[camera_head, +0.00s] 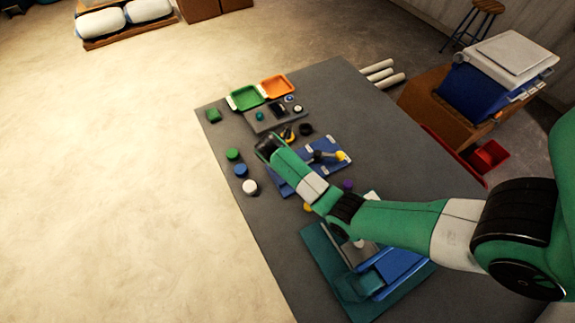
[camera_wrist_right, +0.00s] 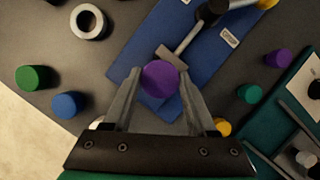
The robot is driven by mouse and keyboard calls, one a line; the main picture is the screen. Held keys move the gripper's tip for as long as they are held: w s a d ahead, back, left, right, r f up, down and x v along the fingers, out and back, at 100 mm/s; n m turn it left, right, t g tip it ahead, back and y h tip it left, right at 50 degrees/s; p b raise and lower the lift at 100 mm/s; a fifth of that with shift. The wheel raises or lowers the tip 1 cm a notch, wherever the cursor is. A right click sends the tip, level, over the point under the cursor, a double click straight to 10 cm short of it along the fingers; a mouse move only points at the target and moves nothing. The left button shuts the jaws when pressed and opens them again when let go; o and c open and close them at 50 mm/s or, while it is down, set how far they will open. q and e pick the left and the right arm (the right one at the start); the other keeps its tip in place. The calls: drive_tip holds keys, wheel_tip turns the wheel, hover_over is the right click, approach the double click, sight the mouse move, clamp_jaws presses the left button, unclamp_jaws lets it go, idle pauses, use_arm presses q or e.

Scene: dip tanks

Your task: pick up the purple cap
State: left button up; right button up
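A round purple cap (camera_wrist_right: 160,79) sits between the two fingertips of my right gripper (camera_wrist_right: 159,76) in the right wrist view. Both fingertips flank it closely and appear to touch its sides. The cap looks larger than the caps around it, and the blue mat (camera_wrist_right: 205,65) shows beyond it. In the head view my right gripper (camera_head: 266,146) is above the left end of the blue mat (camera_head: 285,178), and the cap there is hidden. A second, smaller purple piece (camera_wrist_right: 277,58) lies apart to the right; it also shows in the head view (camera_head: 348,184). My left gripper is not in view.
Green (camera_head: 232,154), blue (camera_head: 241,170) and white (camera_head: 250,187) caps stand along the table's left edge. Green (camera_head: 246,97) and orange (camera_head: 276,86) trays are at the far end. A hammer-like tool (camera_wrist_right: 178,50) lies on the mat. A teal board (camera_head: 318,246) is at the near end.

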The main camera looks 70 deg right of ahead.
drive_tip(key=c, duration=0.5)
drive_tip(key=shift+r, duration=0.55)
drive_tip(key=shift+c, duration=0.3)
wheel_tip(320, 180, up, 3)
drive_tip(key=shift+f+p, duration=0.1)
drive_tip(key=shift+p, duration=0.7)
drive_tip(key=s+a+r+p, duration=0.9)
drive_tip(key=r+p, duration=0.4)
drive_tip(key=p, duration=0.3)
drive_tip(key=shift+s+a+r+p, duration=0.15)
drive_tip(key=shift+s+r+p, duration=0.2)
drive_tip(key=shift+s, duration=0.35)
